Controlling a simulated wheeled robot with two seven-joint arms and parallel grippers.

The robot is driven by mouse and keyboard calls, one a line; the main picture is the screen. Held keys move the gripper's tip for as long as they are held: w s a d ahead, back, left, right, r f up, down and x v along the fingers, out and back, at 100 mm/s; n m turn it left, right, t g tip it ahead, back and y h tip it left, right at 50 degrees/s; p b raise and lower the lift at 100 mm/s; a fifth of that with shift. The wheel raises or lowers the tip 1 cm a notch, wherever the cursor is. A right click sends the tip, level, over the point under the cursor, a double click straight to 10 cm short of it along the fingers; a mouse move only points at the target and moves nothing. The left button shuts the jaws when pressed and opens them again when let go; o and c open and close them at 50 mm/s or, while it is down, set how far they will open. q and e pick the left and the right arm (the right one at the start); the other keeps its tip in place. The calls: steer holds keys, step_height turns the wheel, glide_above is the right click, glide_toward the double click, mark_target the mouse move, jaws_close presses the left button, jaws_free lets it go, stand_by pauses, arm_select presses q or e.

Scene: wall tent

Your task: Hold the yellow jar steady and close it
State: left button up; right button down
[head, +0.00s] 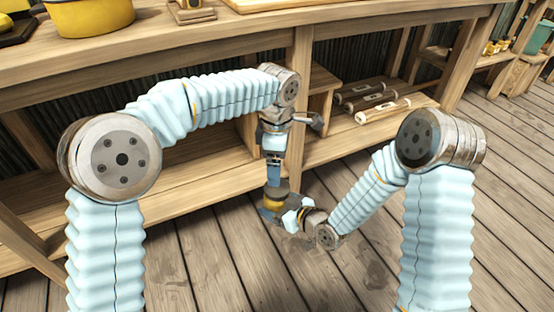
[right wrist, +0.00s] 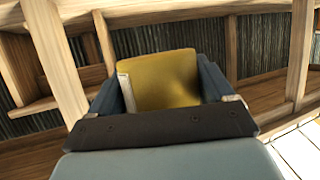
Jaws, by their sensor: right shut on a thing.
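The yellow jar (head: 274,205) is held in the air in front of the bench, low in the middle of the head view. My right gripper (head: 280,214) is shut on its side. In the right wrist view the yellow jar (right wrist: 157,80) fills the space between the two dark blue fingers (right wrist: 165,95). My left gripper (head: 273,182) points down right above the jar, at a dark piece on its top that may be the lid. The picture is too small to show whether the left fingers grip it. The jar's underside is hidden.
A wooden workbench (head: 200,50) with an open lower shelf (head: 190,185) stands behind the arms. A large yellow pot (head: 90,18) stands on it at the left. Wooden pieces with pale ends (head: 382,110) lie on the lower shelf at the right. The plank floor (head: 350,270) is clear.

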mark_target(277, 201)
arm_select(q)
steer(key=shift+r+n, duration=0.25)
steer(key=shift+n, duration=0.85)
steer(key=shift+f, duration=4.05)
